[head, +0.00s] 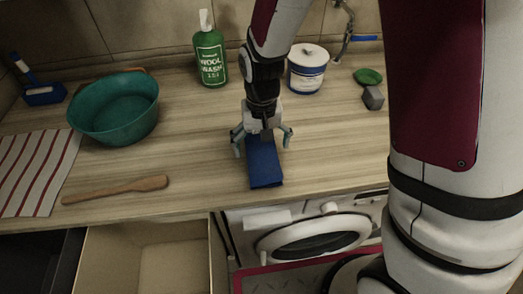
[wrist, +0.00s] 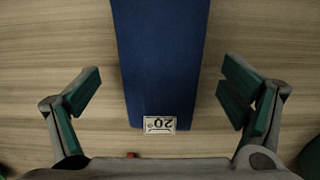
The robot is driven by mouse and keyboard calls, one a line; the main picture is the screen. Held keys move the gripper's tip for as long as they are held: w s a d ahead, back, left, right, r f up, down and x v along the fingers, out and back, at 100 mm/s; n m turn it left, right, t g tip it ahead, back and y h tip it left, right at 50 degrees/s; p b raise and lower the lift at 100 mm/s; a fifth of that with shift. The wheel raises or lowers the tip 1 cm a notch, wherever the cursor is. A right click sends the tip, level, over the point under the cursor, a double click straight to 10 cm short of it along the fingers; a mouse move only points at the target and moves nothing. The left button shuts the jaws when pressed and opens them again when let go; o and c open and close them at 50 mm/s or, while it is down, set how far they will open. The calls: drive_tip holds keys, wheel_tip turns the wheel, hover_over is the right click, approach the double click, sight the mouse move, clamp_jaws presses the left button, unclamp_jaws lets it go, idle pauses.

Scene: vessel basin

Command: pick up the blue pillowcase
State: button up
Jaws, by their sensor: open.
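The blue pillowcase (head: 264,168) lies folded in a narrow strip on the wooden counter in the head view, its near end close to the counter's front edge. In the wrist view the pillowcase (wrist: 160,60) runs down the middle, with a white care label marked 20 (wrist: 160,125) at its lower end. My gripper (head: 262,140) is over the far end of the cloth in the head view. In the wrist view my gripper (wrist: 161,95) is open, with one finger on each side of the pillowcase and a gap on both sides. Its far end is partly hidden by the gripper in the head view.
A teal basin (head: 115,112), a striped towel (head: 35,170) and a wooden spoon (head: 115,189) are on the left. A green wool wash bottle (head: 210,58), a white tub (head: 306,70), a grey block (head: 373,97) and a green dish (head: 367,76) stand behind and right. An open drawer (head: 150,235) is below.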

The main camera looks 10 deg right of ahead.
drive_tip(key=shift+f, duration=1.15)
drive_tip(key=c, duration=1.4)
drive_tip(key=shift+c, duration=0.2)
drive_tip(key=shift+r, duration=0.15)
